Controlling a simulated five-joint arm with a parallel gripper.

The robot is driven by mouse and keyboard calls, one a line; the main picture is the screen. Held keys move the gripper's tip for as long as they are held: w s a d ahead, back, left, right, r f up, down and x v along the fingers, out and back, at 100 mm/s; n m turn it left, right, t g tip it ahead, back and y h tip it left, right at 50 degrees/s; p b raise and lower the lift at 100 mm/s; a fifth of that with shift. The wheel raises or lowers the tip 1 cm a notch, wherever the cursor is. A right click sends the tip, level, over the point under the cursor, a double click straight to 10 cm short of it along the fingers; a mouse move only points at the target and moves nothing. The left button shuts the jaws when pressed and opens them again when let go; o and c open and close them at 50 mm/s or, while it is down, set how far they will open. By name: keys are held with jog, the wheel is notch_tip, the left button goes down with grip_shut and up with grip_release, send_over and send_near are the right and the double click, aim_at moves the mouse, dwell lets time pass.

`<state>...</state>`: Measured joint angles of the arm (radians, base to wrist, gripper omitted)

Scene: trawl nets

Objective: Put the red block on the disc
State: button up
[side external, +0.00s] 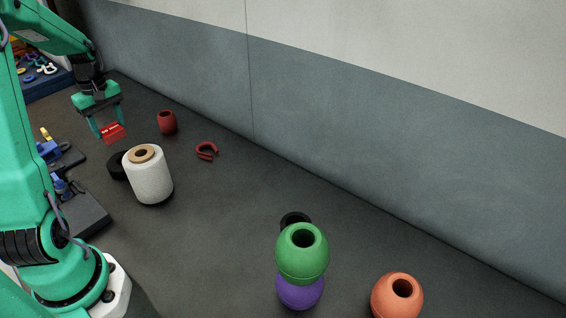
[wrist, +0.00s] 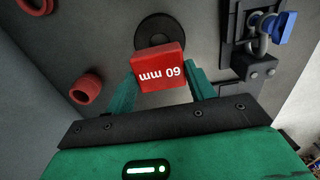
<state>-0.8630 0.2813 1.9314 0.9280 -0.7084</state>
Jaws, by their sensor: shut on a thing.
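The red block (side external: 114,133) is held between the green fingers of my gripper (side external: 109,127), above the dark floor at the left of the side view. In the wrist view the red block (wrist: 158,65) shows a face marked "60 mm", upside down, with a finger of my gripper (wrist: 161,80) on each side. The black disc (side external: 116,167) lies flat on the floor, partly hidden behind a white spool. In the wrist view the disc (wrist: 153,27) shows beyond the block, which covers its lower part.
The white spool (side external: 149,175) stands against or close beside the disc. Green, purple and orange floats stand far right.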

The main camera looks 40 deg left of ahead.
aim_at(110, 129)
jog(key=shift+f, duration=3.9)
jog(key=o, duration=1)
jog(key=shift+f, duration=0.1)
notch_tip(110, 129, up, 12)
jog(key=shift+r, duration=0.15)
